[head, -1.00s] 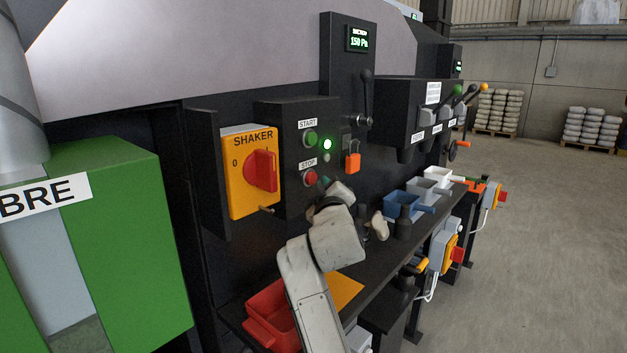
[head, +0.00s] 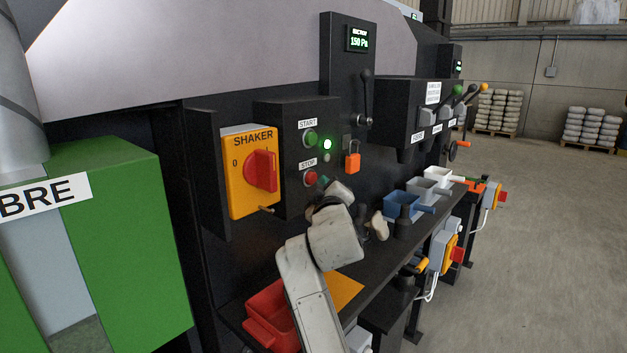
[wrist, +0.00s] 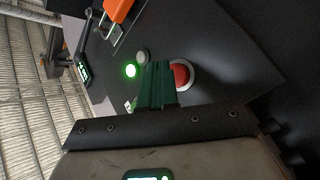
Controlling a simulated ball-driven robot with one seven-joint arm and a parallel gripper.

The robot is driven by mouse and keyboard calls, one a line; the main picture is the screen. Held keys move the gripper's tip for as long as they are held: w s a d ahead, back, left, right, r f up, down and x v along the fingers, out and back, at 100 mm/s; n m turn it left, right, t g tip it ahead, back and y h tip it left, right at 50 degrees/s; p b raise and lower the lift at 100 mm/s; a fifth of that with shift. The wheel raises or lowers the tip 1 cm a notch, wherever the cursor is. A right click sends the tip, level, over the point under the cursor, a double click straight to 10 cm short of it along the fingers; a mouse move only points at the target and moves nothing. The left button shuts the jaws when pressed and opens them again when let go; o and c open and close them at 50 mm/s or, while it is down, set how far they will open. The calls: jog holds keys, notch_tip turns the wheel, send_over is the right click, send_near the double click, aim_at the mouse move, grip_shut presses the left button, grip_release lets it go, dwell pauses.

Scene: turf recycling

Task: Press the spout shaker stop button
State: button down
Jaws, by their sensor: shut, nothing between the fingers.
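The red stop button (head: 310,178) sits under the STOP label (head: 308,164) on the black control box, below the green start button (head: 310,139). In the wrist view the red button (wrist: 180,75) shows in its pale ring, partly hidden by my fingers. My gripper (head: 324,181) is shut and empty, its green fingertips just right of the stop button in the head view. In the wrist view my gripper (wrist: 157,70) points at the panel beside the button. I cannot tell whether the fingertips touch it. A green lamp (head: 327,144) is lit.
The yellow SHAKER switch (head: 250,172) with a red knob is left of the box. An orange padlock (head: 353,163) hangs to the right. Below are a red bin (head: 268,318) and, along a black shelf, blue and white trays (head: 410,200).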

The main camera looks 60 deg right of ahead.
jog(key=shift+w, duration=0.3)
jog(key=shift+w+d, duration=0.15)
jog(key=shift+w, duration=0.3)
dwell(0.9)
jog(key=shift+s, duration=0.1)
jog(key=shift+s+a+p, duration=0.2)
jog(key=shift+s+p, duration=0.15)
jog(key=shift+s, duration=0.4)
jog(key=shift+s+a+p, duration=0.2)
jog(key=shift+s+p, duration=0.15)
jog(key=shift+s, duration=0.45)
jog(key=shift+s+a+p, duration=0.2)
jog(key=shift+s+p, duration=0.2)
jog(key=shift+s, duration=0.45)
jog(key=shift+s+a+p, duration=0.2)
jog(key=shift+s+p, duration=0.15)
jog(key=shift+s, duration=0.45)
